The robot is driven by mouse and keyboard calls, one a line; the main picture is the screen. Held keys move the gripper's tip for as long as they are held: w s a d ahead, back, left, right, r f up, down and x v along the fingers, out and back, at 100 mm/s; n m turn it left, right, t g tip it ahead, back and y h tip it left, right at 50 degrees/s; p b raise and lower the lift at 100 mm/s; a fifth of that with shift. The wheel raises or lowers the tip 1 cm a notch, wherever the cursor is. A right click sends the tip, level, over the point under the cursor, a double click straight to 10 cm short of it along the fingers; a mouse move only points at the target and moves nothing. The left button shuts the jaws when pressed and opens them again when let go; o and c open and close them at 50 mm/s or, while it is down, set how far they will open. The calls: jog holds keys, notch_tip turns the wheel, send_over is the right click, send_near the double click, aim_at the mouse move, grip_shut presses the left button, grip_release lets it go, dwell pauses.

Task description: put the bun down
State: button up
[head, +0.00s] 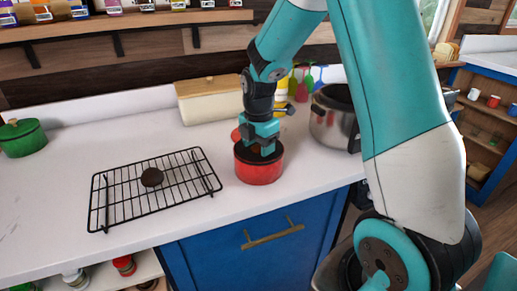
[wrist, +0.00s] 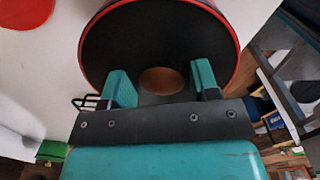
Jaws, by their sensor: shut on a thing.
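The bun (wrist: 161,80) is a small brown round between my fingers in the wrist view. My gripper (head: 258,148) points down over the open red pot (head: 259,173) and is shut on the bun. In the wrist view the fingertips of my gripper (wrist: 163,80) show against the pot's dark inside, with the red rim of the pot (wrist: 236,45) around it. In the head view my gripper mostly hides the bun. I cannot tell whether the bun touches the pot's bottom.
A black wire rack (head: 118,200) with a dark round item (head: 151,177) stands to the left. A steel pot (head: 331,122) is close on the right. A cream box (head: 210,99) stands behind, and a green pot (head: 22,138) at far left. The front-left counter is clear.

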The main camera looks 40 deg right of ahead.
aim_at(259, 146)
jog(key=shift+f, duration=0.2)
jog(key=shift+f, duration=0.35)
jog(key=o, duration=0.9)
jog(key=shift+o, duration=0.2)
notch_tip(259, 146, up, 13)
jog(key=s+a+m+y, duration=0.4)
jog(key=s+a+m, duration=0.8)
jog(key=s+a, duration=1)
jog(key=shift+s+a+r, duration=0.15)
jog(key=shift+a+r, duration=0.05)
